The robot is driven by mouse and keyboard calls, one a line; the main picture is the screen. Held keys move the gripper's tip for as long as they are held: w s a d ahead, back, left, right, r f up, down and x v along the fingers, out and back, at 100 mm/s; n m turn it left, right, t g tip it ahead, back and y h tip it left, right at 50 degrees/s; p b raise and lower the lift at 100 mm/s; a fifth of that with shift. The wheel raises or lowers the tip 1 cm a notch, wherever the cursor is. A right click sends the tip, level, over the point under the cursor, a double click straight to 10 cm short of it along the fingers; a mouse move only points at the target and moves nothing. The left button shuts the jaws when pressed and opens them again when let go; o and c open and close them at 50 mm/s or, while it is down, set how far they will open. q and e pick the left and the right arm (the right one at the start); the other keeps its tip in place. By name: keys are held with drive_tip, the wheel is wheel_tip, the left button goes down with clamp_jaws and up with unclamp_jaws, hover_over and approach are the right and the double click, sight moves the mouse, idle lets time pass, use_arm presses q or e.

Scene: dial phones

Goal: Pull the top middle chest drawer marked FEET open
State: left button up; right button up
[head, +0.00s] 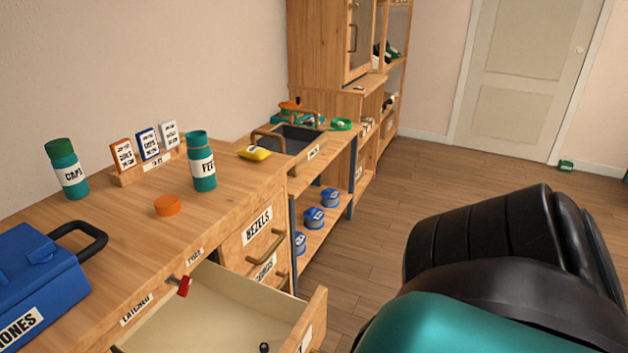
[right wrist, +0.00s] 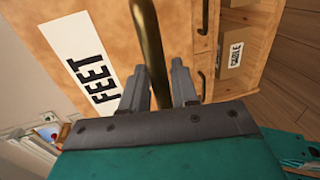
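In the head view the wooden chest's drawer (head: 190,320) stands well open, its pale inside showing and its front panel (head: 309,322) toward the lower right. My left gripper is in neither view.
Closed BEZELS drawers (head: 258,225) lie beside the open drawer. A red latch (head: 184,286) sits on the chest edge. A blue case (head: 40,275), an orange cap (head: 168,205) and teal bottles stand on top. My dark and teal arm covers the lower right.

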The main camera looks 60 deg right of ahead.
drive_tip(key=shift+o, duration=1)
drive_tip(key=v, duration=1.3)
drive_tip(key=shift+p, duration=0.35)
